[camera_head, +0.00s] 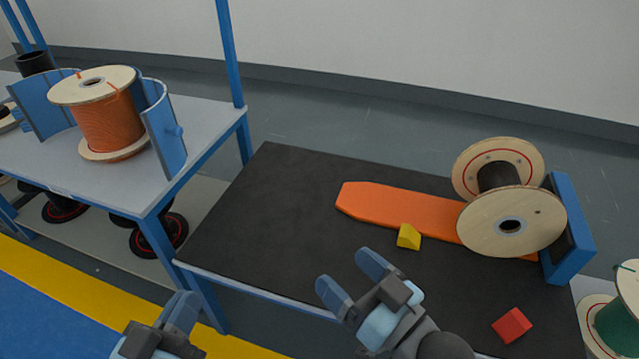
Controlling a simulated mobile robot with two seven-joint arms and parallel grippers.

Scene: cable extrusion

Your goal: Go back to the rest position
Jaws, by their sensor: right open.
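My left gripper (172,318) is low in the head view, left of the dark table's front edge. Only its upper part shows, so its jaw state is hard to judge. My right gripper (352,278) is over the front of the dark table (270,215), with its two blue fingers apart and nothing between them. A yellow block (409,237) lies beyond its fingertips, beside the orange board (395,205). A wooden spool with a dark core (511,222) stands at the board's right end, against a blue bracket (571,230).
A red block (512,325) lies at the table's front right. A green spool (610,320) stands at the right edge. At left, a spool of orange cable (108,120) stands between blue curved plates on a grey table (205,120). The dark table's left part is clear.

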